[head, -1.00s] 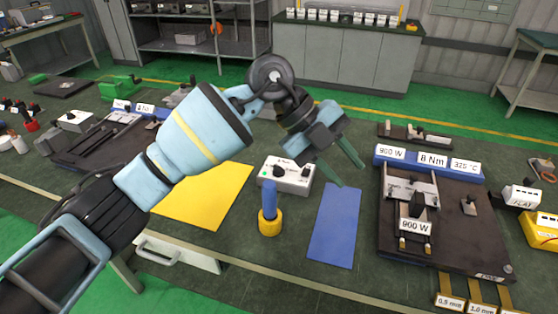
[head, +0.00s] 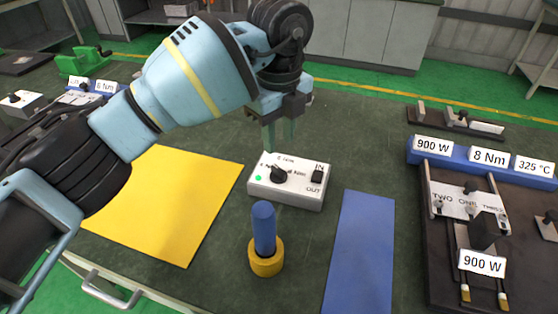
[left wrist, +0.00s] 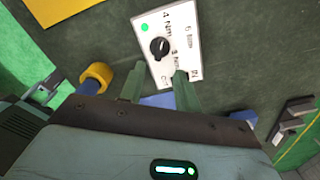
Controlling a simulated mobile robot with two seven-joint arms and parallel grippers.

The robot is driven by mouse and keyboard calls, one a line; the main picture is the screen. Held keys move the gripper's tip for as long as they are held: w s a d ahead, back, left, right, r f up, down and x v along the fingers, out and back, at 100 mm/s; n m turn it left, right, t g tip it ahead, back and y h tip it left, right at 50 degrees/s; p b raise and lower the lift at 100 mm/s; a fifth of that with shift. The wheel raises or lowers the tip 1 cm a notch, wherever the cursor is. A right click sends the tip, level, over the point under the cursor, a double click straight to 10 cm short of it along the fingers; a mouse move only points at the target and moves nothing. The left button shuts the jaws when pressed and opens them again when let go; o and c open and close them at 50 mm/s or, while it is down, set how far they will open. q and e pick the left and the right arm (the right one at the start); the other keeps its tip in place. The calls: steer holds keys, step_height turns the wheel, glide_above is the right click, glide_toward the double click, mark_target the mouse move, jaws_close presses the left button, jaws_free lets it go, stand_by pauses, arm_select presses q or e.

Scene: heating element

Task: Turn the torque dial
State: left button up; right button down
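The torque dial (head: 278,174) is a black knob on a white control box (head: 314,194) with a green light at its left and a black IN/OUT switch (head: 317,177) at its right. The box lies on the dark green bench top. My left gripper (head: 281,146) has green fingers pointing down just above and behind the box, apart from the knob. In the left wrist view the fingers (left wrist: 159,88) are spread with an empty gap, and the dial (left wrist: 159,47) shows beyond their tips. The dial's pointer direction is hard to read. My right gripper is not in view.
A blue-handled tool in a yellow ring (head: 266,262) stands in front of the box. A yellow mat (head: 165,205) lies left, a blue mat (head: 360,255) right. A dark fixture (head: 450,285) with a blue sign bar reading 900 W, 8 Nm, 325 °C stands at the right.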

mark_target(279, 169)
arm_select(q)
steer(key=shift+s+f, duration=0.15)
steer(key=shift+f, duration=3.7)
jaws_close()
